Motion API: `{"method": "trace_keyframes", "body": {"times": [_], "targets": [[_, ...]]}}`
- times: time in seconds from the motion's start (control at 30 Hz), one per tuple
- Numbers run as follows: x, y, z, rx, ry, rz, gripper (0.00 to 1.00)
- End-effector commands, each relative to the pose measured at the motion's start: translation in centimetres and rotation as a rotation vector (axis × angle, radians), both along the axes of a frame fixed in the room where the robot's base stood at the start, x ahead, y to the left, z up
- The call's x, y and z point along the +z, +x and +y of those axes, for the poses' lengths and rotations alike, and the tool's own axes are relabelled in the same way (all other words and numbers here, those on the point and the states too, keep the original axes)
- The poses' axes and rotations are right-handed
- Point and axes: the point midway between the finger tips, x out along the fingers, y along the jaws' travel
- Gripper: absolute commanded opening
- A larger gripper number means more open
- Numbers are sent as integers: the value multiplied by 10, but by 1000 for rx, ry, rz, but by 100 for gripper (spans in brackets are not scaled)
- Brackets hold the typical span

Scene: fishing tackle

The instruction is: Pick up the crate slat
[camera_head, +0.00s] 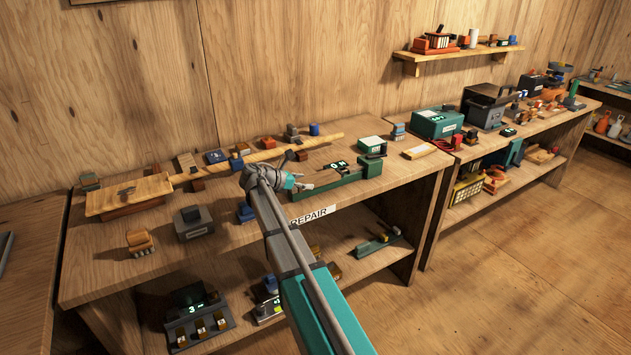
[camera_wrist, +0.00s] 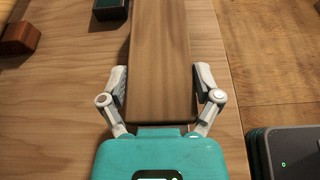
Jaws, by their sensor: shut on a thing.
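The crate slat (camera_wrist: 160,38) is a flat brown wooden board with straight grain. In the wrist view it runs from between my fingers up past the top edge, so its far end is out of frame. My gripper (camera_wrist: 159,82) is shut on the near end, with one grey finger along each long side. Whether the slat touches the bench top is unclear.
The repair bench (camera_head: 262,213) carries a long wooden paddle-like piece (camera_head: 150,187), a grey box (camera_head: 194,222) and a long green device (camera_head: 345,180). In the wrist view a brown block (camera_wrist: 20,38) lies left and a dark device (camera_wrist: 110,9) sits near the slat's left side.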

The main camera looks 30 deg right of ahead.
Motion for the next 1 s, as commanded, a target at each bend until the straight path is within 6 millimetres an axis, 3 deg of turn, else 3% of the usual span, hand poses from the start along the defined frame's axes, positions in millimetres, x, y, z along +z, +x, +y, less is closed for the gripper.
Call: {"method": "trace_keyframes", "body": {"times": [0.47, 0.77, 1.0], "targets": [[11, 0, 0, 0, 0, 0, 31], [37, 0, 0, 0, 0, 0, 31], [65, -23, -12, -1, 0, -1, 31]]}}
